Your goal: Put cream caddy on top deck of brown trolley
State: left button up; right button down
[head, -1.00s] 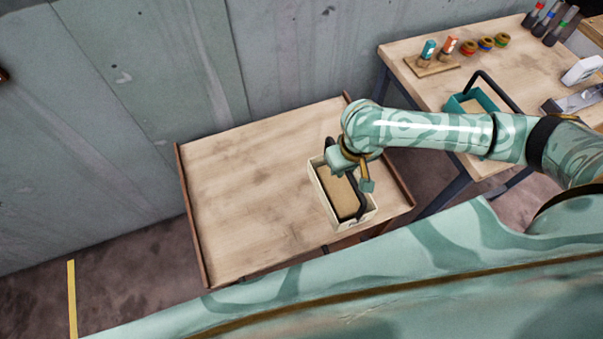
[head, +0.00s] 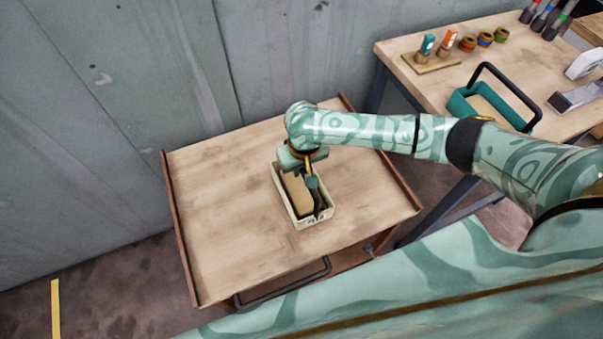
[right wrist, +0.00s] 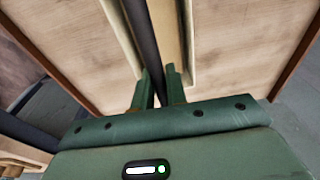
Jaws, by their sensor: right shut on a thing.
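The cream caddy (head: 313,223) is over the right-middle part of the brown trolley's wooden top deck (head: 225,210). It looks upright, inside the deck's edges. I cannot tell whether its base touches the deck. My right gripper (head: 313,184) is above the caddy, shut on its dark handle. In the right wrist view the dark handle bar (right wrist: 143,35) runs between the fingers (right wrist: 159,88), with the caddy's cream wall (right wrist: 188,40) beside it. The gripper and wrist hide part of the caddy. My left gripper is out of view.
A workbench (head: 405,55) stands at the right with a teal caddy (head: 462,104), small bottles on a block, rings and tools. The trolley has raised brown side edges (head: 180,240) and a dark push handle (head: 285,288) in front. The deck's left half is clear.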

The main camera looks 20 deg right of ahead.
notch_tip(320, 180, down, 3)
jog(key=shift+r+b, duration=0.15)
jog(key=shift+b, duration=0.45)
jog(key=shift+d+r, duration=0.1)
jog(key=shift+r, duration=0.05)
jog(key=c, duration=1.4)
grip_release()
jog(key=shift+s, duration=0.1)
jog(key=r+p, duration=0.2)
jog(key=r, duration=0.2)
jog(key=s+r+p, duration=0.1)
jog(key=r+p, duration=0.1)
jog(key=r, duration=0.2)
jog(key=r+p, duration=0.3)
jog(key=r, duration=0.1)
jog(key=shift+s, duration=0.25)
jog(key=shift+f, duration=0.1)
